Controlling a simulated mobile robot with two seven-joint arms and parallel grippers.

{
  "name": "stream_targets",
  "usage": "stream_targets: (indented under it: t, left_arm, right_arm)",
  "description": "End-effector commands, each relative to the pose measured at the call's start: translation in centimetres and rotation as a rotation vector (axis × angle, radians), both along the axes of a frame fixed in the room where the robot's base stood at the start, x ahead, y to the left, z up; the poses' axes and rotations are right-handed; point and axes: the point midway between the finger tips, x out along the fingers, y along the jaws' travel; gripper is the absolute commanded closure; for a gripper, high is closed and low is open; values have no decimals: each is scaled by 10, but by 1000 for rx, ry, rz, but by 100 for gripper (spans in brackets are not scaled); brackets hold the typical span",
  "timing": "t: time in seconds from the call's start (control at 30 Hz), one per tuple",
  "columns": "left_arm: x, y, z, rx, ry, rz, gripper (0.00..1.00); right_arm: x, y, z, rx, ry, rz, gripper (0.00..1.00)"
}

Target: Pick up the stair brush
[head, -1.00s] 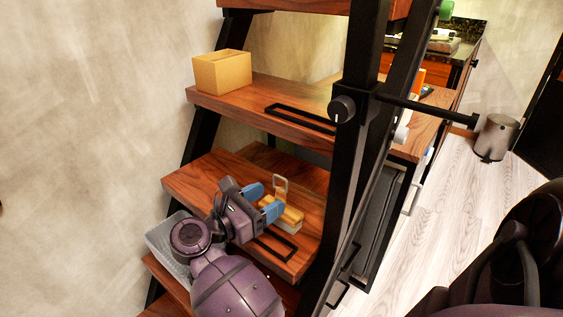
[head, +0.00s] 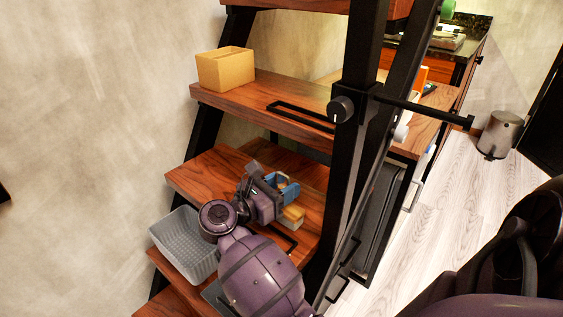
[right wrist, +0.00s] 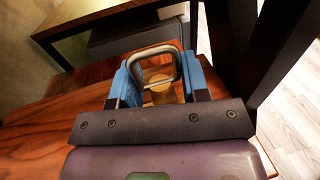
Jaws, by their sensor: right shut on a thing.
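The stair brush (head: 294,216) has a pale wooden block and a metal loop handle. It is on a brown wooden stair tread (head: 205,172), partly hidden by my right gripper (head: 283,188). In the right wrist view, the loop handle (right wrist: 154,50) stands between the blue fingers of my right gripper (right wrist: 158,82), and the tan block shows below it. The right gripper is shut on the brush. I cannot tell whether the brush still touches the tread. My left gripper is not in view.
A grey plastic basket (head: 172,240) stands on the step below, beside my right wrist. A cardboard box (head: 225,69) sits on the step above. A black railing post (head: 352,150) rises close on the right. A metal bin (head: 500,134) stands on the floor farther right.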

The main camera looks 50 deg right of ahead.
Motion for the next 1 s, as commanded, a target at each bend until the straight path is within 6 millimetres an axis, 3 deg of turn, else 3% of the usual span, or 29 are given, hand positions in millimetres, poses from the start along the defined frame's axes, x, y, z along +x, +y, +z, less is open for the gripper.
stream_targets:
  t: [0.1,0.43,0.57,0.77,1.0]
  left_arm:
    - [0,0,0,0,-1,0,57]
    - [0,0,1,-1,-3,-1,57]
    - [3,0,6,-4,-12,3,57]
    - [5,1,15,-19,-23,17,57]
    - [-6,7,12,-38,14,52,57]
  right_arm:
    - [0,0,0,0,-1,0,100]
    - [0,0,2,0,-2,0,100]
    - [0,0,13,0,-6,0,100]
    - [1,0,54,1,-15,1,100]
    - [0,0,119,1,-17,0,100]
